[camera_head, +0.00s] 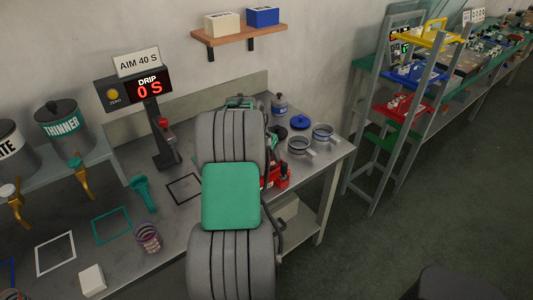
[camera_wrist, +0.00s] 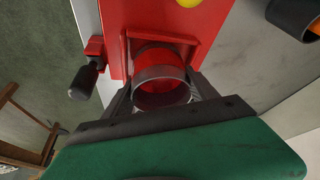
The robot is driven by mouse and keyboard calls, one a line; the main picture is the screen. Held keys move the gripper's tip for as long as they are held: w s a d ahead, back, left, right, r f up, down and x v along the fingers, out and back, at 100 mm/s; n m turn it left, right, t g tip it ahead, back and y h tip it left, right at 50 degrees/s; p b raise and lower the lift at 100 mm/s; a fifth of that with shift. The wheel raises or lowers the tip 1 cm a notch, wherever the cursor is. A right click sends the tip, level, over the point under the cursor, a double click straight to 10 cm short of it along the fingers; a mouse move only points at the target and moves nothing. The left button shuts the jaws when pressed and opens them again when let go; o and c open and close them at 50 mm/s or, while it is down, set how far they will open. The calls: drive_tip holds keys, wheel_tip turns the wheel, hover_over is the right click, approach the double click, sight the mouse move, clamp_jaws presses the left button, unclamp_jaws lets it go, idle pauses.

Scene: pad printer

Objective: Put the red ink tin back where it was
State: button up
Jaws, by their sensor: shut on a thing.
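The red ink tin (camera_wrist: 161,92), a short round can with a grey metal band and red inside, shows in the middle of the wrist view. My gripper (camera_wrist: 162,100) is shut on it, with a dark finger on each side. A red bracket or panel (camera_wrist: 176,22) lies right behind the tin; I cannot tell whether they touch. In the head view my arm hides the gripper and the tin. Part of a red machine (camera_head: 281,175) shows just right of my arm.
A black-knobbed handle (camera_wrist: 84,82) sticks out left of the tin. Metal mugs (camera_head: 300,145) and a blue-lidded pot (camera_head: 300,122) stand at the bench's right end. Outlined squares, including a black one (camera_head: 169,191), mark the bench.

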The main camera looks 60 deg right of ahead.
drive_tip(key=shift+f, duration=0.2)
drive_tip(key=o, duration=1.7)
